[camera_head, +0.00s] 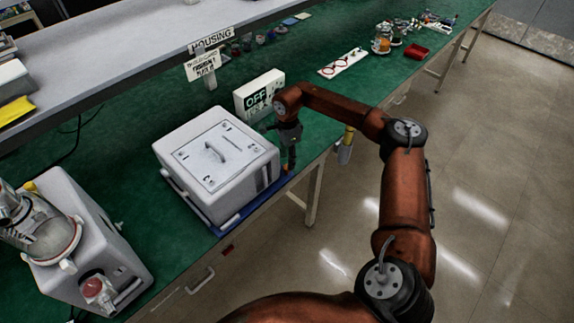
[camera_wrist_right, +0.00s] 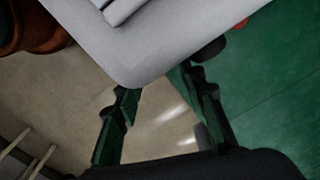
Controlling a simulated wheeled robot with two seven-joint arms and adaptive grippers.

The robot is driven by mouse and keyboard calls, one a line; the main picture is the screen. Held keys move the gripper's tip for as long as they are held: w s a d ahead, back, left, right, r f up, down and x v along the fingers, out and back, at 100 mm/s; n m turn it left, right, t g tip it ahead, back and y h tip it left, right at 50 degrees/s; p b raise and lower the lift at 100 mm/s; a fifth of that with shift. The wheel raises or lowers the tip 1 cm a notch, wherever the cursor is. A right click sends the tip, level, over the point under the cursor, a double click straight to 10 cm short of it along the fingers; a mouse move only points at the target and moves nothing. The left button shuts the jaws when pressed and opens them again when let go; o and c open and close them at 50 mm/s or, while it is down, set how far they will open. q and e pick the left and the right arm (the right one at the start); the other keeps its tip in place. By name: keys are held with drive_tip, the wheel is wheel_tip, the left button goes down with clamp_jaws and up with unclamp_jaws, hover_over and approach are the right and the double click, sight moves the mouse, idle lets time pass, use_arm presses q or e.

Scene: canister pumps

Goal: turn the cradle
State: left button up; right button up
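A white-grey housing box (camera_head: 216,155) with a lid plate and a raised handle sits on a blue cradle base (camera_head: 236,217) at the front edge of the green bench. My right gripper (camera_head: 291,163) points down beside the right side of the box, close to the cradle's right corner. A small orange piece shows just below its fingertips. In the right wrist view the gripper (camera_wrist_right: 160,84) has its two dark fingers spread apart, with the box corner (camera_wrist_right: 135,55) in front of them. I cannot tell whether a finger touches the box or cradle. My left gripper is not in view.
An OFF sign box (camera_head: 259,94) stands behind the housing, near my right forearm. A pump machine (camera_head: 85,240) with a glass vessel stands at the left. A HOUSING sign (camera_head: 211,41) stands at the back. Open floor lies right of the bench.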

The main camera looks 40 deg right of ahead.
wheel_tip(320, 180, up, 7)
idle(0.3)
drive_tip(key=shift+f, duration=0.1)
idle(0.4)
